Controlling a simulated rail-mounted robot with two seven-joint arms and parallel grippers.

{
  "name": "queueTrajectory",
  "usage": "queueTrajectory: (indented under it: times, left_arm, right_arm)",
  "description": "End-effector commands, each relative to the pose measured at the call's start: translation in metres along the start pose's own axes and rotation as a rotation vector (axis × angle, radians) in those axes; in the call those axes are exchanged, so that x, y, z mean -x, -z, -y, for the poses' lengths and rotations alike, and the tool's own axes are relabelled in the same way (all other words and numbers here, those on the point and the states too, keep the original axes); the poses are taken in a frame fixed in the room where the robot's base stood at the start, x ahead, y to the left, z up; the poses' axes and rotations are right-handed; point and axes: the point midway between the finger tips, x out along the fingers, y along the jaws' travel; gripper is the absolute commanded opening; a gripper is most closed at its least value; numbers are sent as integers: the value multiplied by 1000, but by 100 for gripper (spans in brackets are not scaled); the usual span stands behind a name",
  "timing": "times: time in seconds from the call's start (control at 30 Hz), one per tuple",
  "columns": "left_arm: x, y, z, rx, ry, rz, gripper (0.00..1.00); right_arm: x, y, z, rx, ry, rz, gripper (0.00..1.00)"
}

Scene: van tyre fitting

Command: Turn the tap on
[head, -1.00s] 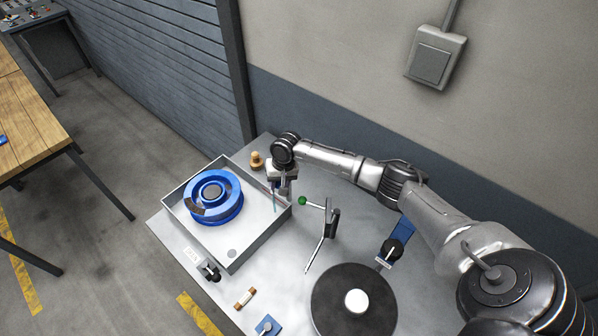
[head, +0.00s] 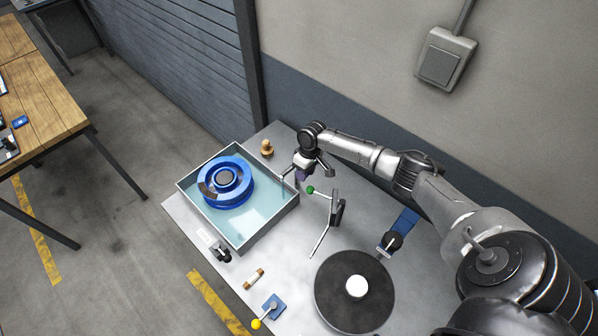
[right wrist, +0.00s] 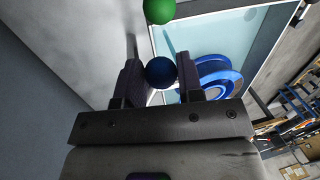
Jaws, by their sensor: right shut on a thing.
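My right gripper (head: 303,177) is at the back right corner of the grey tray (head: 262,233). In the right wrist view its fingers (right wrist: 160,80) are shut on a dark blue ball knob (right wrist: 162,72), which looks like the tap's handle. In the head view the gripper mostly hides the knob and the tap. A thin spout or water stream (head: 284,187) shows beside the gripper at the tray's edge. Teal water (head: 262,205) covers the tray's floor around a blue wheel rim (head: 226,180). My left gripper is out of view.
A green ball on a lever (head: 310,189) stands close to my right gripper; it also shows in the right wrist view (right wrist: 158,10). A black turntable (head: 335,300), a wooden knob (head: 267,148) and a yellow-tipped lever (head: 257,324) are on the bench.

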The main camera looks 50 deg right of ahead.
Motion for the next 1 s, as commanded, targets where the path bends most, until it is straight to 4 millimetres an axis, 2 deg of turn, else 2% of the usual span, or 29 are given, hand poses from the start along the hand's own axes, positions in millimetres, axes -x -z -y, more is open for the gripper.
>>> queueTrajectory:
  times: [0.57, 0.6, 0.8, 1.0]
  left_arm:
    - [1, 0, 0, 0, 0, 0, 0]
    - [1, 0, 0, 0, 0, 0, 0]
    - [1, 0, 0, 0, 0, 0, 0]
    - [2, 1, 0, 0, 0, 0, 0]
  right_arm:
    - [0, -4, -4, 29, 1, 3, 0]
    - [0, -4, -4, 28, 1, 3, 38]
    - [0, -4, -4, 26, 1, 4, 57]
    - [1, -4, -5, 24, 1, 5, 58]
